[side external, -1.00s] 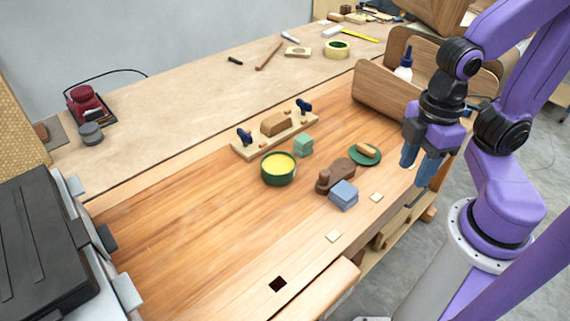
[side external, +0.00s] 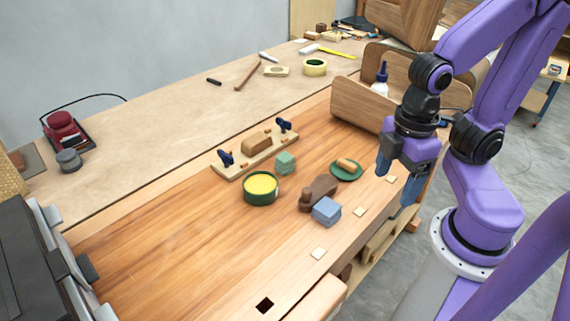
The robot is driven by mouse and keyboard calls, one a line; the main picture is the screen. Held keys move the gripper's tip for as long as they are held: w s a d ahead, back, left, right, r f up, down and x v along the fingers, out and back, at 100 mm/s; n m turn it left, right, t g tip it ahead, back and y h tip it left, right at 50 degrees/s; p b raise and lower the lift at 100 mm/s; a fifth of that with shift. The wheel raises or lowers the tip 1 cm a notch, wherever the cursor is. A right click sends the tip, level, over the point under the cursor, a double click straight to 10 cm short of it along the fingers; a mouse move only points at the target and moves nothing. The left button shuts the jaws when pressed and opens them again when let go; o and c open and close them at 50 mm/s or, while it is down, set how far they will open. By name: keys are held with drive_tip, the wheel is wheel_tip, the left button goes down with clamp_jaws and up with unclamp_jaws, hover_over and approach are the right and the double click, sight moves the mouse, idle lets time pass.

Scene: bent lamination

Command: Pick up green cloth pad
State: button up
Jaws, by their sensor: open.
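The green cloth pad (side external: 285,163) is a small pale green block on the wooden bench, between the clamped wooden jig and the round tin. My gripper (side external: 394,184) has blue fingers pointing down. It is open and empty, above the right front edge of the bench. It is well to the right of the green pad and apart from it. A blue cloth block (side external: 326,211) sits nearer the front edge.
A dark green tin with yellow contents (side external: 260,187) stands just left of the pad. A wooden jig with blue clamps (side external: 256,146) lies behind it. A brown wooden plane-like block (side external: 318,191) and a green dish (side external: 346,171) lie to the right. The bench's left part (side external: 160,240) is clear.

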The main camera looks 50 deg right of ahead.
drive_tip(key=r+n, duration=0.2)
drive_tip(key=n, duration=0.2)
hover_over(285, 157)
wheel_tip(285, 157, down, 12)
drive_tip(key=shift+w+d, duration=0.1)
drive_tip(key=shift+d, duration=0.05)
drive_tip(key=shift+f, duration=2.6)
drive_tip(key=shift+c, duration=0.3)
